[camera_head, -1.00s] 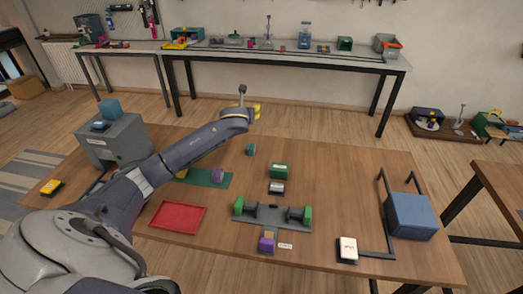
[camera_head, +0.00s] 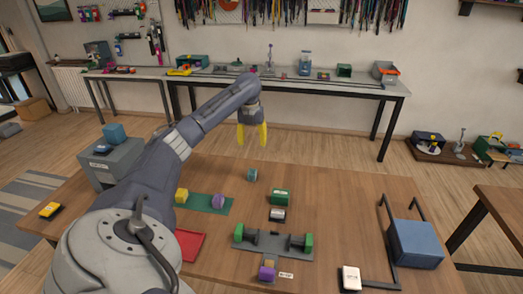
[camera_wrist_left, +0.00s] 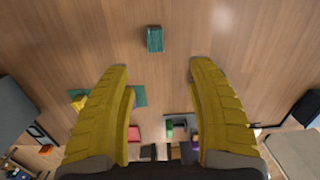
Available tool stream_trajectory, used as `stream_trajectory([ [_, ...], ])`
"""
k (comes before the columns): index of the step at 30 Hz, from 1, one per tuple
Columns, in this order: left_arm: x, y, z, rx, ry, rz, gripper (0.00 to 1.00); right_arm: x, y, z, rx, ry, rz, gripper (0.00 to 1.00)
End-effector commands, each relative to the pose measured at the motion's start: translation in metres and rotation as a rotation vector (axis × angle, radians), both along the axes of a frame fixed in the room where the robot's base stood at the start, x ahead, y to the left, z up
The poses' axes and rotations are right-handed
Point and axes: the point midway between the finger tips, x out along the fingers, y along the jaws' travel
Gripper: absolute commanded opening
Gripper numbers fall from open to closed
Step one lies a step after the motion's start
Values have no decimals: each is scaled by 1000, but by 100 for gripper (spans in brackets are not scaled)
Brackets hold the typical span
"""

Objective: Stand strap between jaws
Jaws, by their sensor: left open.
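My left gripper (camera_head: 252,140) is open and empty above the table, its yellow fingers pointing down. A small teal roll (camera_head: 251,174), possibly the strap, stands on the table below it, apart from the fingers. In the left wrist view the roll (camera_wrist_left: 155,39) lies beyond the gap between the fingertips (camera_wrist_left: 158,66). A grey fixture (camera_head: 270,248) with two facing green-ended jaws stands nearer the front. The space between its jaws looks clear of any strap. My right gripper is in neither view.
A green mat (camera_head: 222,210) holds a yellow block (camera_head: 181,196) and a purple roll (camera_head: 218,201). A green box (camera_head: 280,196) stands behind the fixture. A red tray (camera_head: 188,243) is partly hidden by my arm. A blue block (camera_head: 415,244) sits at right.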

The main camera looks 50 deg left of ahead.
Motion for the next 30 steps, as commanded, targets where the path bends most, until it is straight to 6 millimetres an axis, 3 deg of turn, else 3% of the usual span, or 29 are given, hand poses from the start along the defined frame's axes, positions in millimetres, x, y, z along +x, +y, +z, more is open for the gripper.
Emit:
stream_trajectory([
  [8, -12, -1, -11, -7, 54, -50, 58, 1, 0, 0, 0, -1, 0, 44],
  [21, -12, -1, -88, -7, 55, -46, 58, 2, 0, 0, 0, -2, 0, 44],
  [30, -11, -1, -119, -5, 52, -48, 58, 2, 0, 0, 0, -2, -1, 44],
])
